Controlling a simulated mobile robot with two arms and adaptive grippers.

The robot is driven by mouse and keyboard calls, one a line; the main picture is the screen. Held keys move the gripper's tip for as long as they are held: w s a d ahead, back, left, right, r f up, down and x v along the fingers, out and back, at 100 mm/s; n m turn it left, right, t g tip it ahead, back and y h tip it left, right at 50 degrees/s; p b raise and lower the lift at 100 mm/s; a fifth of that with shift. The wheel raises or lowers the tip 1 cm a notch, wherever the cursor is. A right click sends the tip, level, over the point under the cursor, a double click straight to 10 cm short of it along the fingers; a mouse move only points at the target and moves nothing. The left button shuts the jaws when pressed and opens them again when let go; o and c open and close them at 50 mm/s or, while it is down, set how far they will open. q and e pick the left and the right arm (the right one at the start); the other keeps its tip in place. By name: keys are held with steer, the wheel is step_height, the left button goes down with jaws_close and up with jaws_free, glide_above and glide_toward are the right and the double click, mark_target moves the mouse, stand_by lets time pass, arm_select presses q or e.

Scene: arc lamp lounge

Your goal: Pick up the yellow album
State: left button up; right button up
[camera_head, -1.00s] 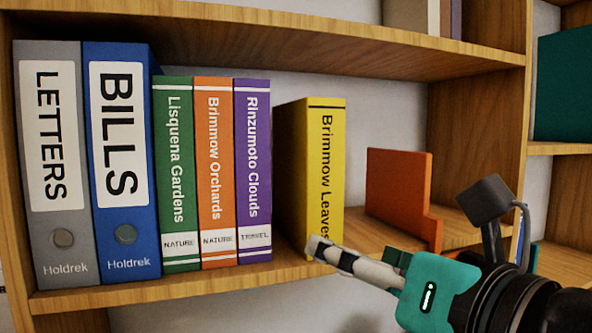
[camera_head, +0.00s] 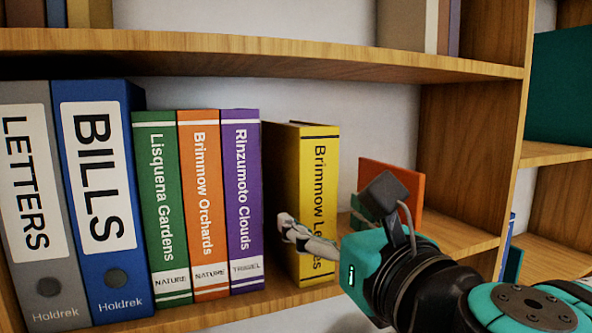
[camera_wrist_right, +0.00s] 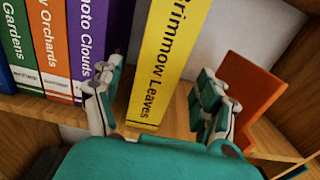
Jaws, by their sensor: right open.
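The yellow album (camera_head: 320,170), lettered "Brimmow Leaves", stands upright on the shelf, with a gap on its left in front. In the head view my right gripper (camera_head: 300,240) covers the lower part of its spine. In the right wrist view the yellow album (camera_wrist_right: 163,70) rises between the two fingers of my right gripper (camera_wrist_right: 155,108). The fingers are open, one on each side of the spine, with clear space between each finger and the album. The left gripper is not in view.
A purple book (camera_head: 243,200) stands left of the album, beside orange and green books and two binders. An orange bookend (camera_head: 405,185) stands on the right. The shelf board above (camera_head: 260,55) limits height.

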steer(key=x, duration=0.3)
steer(key=shift+p, duration=0.3)
steer(key=x, duration=0.1)
steer(key=p+x, duration=0.2)
steer(key=x, duration=0.1)
steer(key=shift+r, duration=0.3)
steer(key=shift+w+a+f+p, duration=0.15)
steer(key=shift+w+a+p, duration=0.15)
steer(key=shift+w, duration=0.15)
steer(key=shift+s+d, duration=0.1)
steer(key=c, duration=0.4)
jaws_close()
